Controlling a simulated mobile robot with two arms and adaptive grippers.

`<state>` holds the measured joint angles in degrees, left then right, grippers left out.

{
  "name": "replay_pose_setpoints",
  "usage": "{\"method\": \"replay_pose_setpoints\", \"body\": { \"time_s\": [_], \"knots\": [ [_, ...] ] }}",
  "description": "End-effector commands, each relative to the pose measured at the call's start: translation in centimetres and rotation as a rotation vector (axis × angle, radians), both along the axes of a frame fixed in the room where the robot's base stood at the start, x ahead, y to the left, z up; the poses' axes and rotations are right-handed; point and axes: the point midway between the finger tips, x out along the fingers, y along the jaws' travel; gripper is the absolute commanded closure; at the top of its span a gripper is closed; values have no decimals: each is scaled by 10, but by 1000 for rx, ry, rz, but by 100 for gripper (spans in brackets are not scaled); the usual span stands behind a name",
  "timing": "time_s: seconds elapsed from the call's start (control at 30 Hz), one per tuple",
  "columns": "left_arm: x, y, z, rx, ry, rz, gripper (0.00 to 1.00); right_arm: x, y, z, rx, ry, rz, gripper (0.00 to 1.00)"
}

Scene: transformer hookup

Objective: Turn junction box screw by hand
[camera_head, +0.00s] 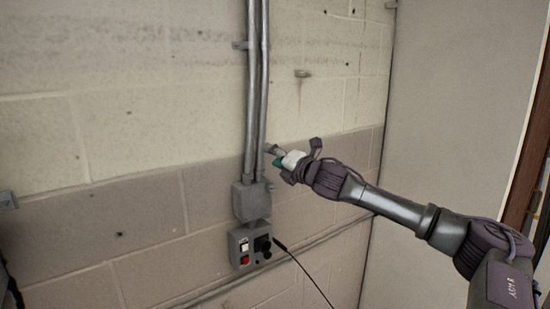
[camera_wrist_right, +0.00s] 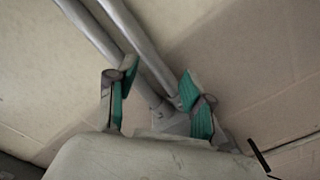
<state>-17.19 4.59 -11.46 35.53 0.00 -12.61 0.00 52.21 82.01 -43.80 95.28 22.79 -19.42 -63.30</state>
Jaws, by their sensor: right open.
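A grey junction box (camera_head: 252,201) is fixed to the wall below two vertical metal conduits. In the right wrist view only the top part of the junction box (camera_wrist_right: 174,122) shows, behind my gripper. No screw can be made out on it in either view. My right gripper (camera_head: 273,154) is beside the conduits, above and slightly right of the box. In the right wrist view its two green-padded fingers (camera_wrist_right: 157,100) are apart with nothing between them held; the conduits run down behind them. My left gripper is not in view.
A grey control box (camera_head: 243,246) with a red button and a black knob hangs below the junction box. A thin black cable (camera_head: 305,273) runs down to its right. The conduits (camera_head: 256,85) rise along the wall. A horizontal pipe (camera_head: 325,235) runs along the lower wall.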

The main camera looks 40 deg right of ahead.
Motion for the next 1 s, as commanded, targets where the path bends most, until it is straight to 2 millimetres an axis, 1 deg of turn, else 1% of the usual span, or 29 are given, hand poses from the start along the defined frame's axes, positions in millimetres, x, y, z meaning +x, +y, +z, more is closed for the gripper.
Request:
{"method": "replay_pose_setpoints", "body": {
  "time_s": [0.23, 0.27, 0.33, 0.37, 0.47, 0.5, 0.53, 0.6, 0.67, 0.8, 0.9, 1.0],
  "knots": [
    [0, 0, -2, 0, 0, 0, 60, -1, -1, -2, 2, 0, -1, 49],
    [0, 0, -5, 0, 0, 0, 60, -2, -2, -3, 5, -1, -2, 49],
    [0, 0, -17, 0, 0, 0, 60, -8, -6, -11, 20, -4, -7, 49],
    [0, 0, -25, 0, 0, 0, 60, -12, -9, -16, 33, -6, -11, 49],
    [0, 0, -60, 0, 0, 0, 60, -33, -20, -32, 92, -21, -22, 49],
    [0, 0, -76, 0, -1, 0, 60, -43, -24, -39, 122, -28, -26, 49],
    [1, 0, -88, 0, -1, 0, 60, -50, -26, -43, 146, -34, -28, 49],
    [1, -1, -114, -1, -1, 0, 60, -68, -29, -52, 199, -46, -29, 49],
    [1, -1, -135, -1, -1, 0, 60, -81, -29, -59, 243, -54, -30, 49],
    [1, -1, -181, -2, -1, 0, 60, -108, -21, -74, 337, -66, -24, 49],
    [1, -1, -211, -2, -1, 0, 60, -123, -10, -86, 395, -67, -18, 49],
    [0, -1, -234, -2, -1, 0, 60, -134, 2, -95, 441, -65, -11, 49]
  ]
}}
